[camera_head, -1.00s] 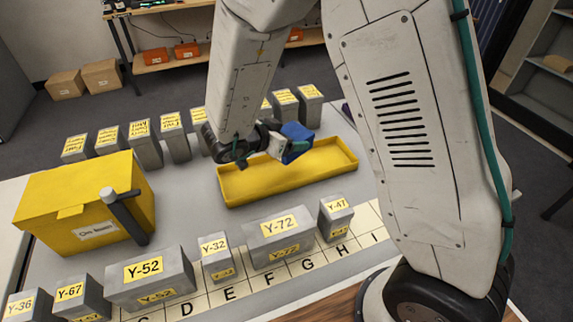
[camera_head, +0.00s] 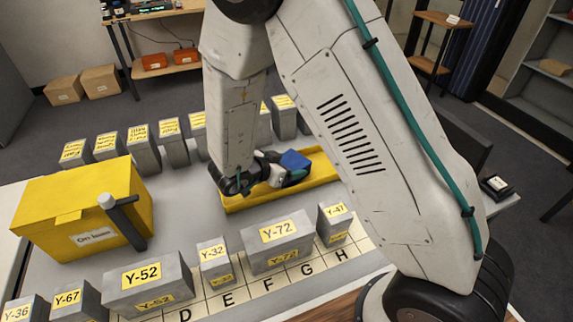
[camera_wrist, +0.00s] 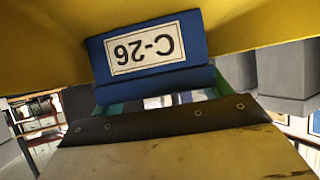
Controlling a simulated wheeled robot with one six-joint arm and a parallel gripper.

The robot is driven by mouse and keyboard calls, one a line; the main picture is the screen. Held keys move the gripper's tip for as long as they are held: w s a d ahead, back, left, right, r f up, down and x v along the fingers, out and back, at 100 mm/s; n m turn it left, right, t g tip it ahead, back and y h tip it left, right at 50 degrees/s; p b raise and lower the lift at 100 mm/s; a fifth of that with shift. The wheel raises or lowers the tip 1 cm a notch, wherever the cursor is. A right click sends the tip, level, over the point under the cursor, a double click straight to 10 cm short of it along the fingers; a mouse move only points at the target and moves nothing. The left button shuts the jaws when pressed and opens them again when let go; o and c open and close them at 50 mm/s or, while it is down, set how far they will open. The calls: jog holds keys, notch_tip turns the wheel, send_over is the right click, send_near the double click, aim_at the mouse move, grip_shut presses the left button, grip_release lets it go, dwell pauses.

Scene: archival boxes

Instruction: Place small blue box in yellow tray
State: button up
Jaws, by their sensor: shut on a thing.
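The small blue box (camera_head: 294,160) is held in my gripper (camera_head: 280,174), which is shut on it. In the wrist view the blue box (camera_wrist: 150,50) shows an upside-down label reading C-26, with the yellow tray (camera_wrist: 270,22) around and behind it. In the head view the yellow tray (camera_head: 238,203) lies on the grey table, partly hidden by my arm. The box is over the tray's middle, low and close to it. I cannot tell whether it touches the tray floor.
A yellow lidded box (camera_head: 70,205) with a dark handle-like bar stands at the left. Grey labelled boxes such as Y-72 (camera_head: 277,242) and Y-52 (camera_head: 148,280) line the front on a lettered strip. More grey boxes (camera_head: 143,148) stand in a row behind.

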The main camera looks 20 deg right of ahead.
jog(key=o, duration=0.8)
jog(key=shift+o, duration=0.2)
